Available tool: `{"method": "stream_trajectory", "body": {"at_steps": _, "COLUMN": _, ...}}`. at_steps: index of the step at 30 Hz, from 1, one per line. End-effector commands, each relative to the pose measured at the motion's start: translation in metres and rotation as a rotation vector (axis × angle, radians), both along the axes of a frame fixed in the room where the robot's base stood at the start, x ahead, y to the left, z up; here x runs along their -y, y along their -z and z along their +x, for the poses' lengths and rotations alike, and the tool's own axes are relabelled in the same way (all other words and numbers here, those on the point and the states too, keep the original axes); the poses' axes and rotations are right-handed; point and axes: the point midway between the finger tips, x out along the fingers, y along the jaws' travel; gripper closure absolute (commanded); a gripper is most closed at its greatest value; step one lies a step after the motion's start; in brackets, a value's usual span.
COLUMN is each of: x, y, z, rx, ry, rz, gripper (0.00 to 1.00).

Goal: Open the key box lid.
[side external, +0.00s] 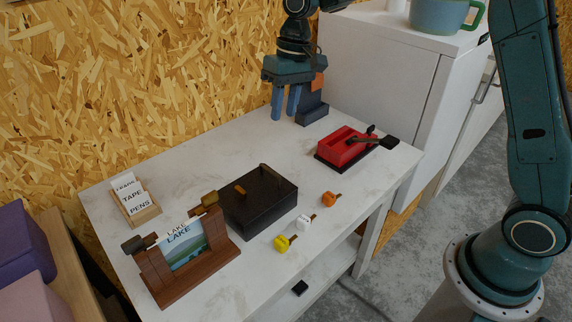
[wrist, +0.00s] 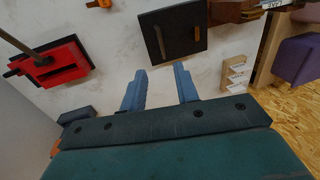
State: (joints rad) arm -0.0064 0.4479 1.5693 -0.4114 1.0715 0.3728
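The key box (side external: 258,212) is a dark, nearly black box in the middle of the white bench. Its flat lid (side external: 272,187) looks closed, with a small wooden handle (side external: 240,189) on top. My gripper (side external: 285,103) is above the back of the bench, apart from the box. Its two blue fingers are spread with nothing between them, as the wrist view also shows (wrist: 161,74). The inside of the box is hidden.
Yellow (side external: 282,243), white (side external: 304,222) and orange (side external: 328,199) keys lie before the box. A red device (side external: 342,150) with a dark lever stands right. A wooden frame (side external: 190,275) and a card holder (side external: 143,215) stand left. A slate-blue object (side external: 312,112) is beside my gripper.

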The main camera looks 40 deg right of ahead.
Motion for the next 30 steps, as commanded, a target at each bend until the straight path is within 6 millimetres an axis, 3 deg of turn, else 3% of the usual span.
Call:
{"method": "stream_trajectory", "body": {"at_steps": 17, "x": -0.004, "y": 0.018, "z": 0.008, "rx": -0.018, "ry": -0.002, "rz": 0.005, "gripper": 0.69}}
{"method": "stream_trajectory", "body": {"at_steps": 30, "x": -0.014, "y": 0.072, "z": 0.007, "rx": -0.020, "ry": -0.002, "rz": 0.003, "gripper": 0.69}}
